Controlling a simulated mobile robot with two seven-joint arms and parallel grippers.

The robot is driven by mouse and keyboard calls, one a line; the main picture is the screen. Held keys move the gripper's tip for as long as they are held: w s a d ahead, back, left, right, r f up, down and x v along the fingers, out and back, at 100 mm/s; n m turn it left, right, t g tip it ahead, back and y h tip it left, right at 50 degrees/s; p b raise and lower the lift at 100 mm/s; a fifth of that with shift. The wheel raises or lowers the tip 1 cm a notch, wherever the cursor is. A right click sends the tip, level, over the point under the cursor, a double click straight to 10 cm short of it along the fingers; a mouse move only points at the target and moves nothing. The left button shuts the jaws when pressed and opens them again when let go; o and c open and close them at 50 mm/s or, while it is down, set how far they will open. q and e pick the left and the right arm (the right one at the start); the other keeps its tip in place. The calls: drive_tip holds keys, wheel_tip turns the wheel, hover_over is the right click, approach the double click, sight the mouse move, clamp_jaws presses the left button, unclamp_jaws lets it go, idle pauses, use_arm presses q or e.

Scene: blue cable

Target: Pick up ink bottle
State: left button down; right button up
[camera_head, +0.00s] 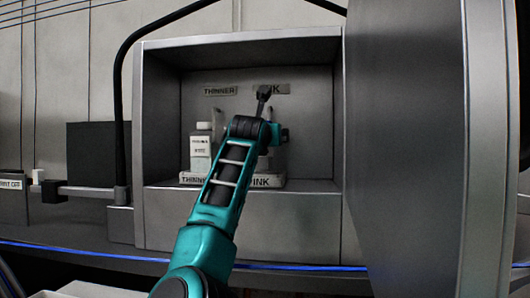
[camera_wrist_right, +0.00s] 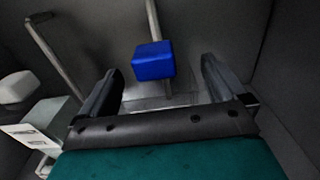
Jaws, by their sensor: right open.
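The ink bottle shows in the right wrist view as a blue cap (camera_wrist_right: 153,61) with a pale rod rising behind it. My right gripper (camera_wrist_right: 163,86) is open, with one finger on each side of the space just below the blue cap in the picture. I cannot tell whether the fingers touch the bottle. In the head view my right arm reaches into a grey cabinet recess (camera_head: 312,102), and the gripper (camera_head: 272,132) hides most of the ink bottle. My left gripper is not in view.
The white thinner bottle (camera_head: 200,148) stands just left of my arm; its pale cap (camera_wrist_right: 18,88) shows in the wrist view. A labelled tray (camera_head: 275,182) lies under the bottles. The recess walls are close around; a grey panel (camera_head: 410,130) stands at right.

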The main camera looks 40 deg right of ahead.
drive_tip(key=c, duration=1)
drive_tip(key=shift+c, duration=0.4)
drive_tip(key=shift+r, duration=0.1)
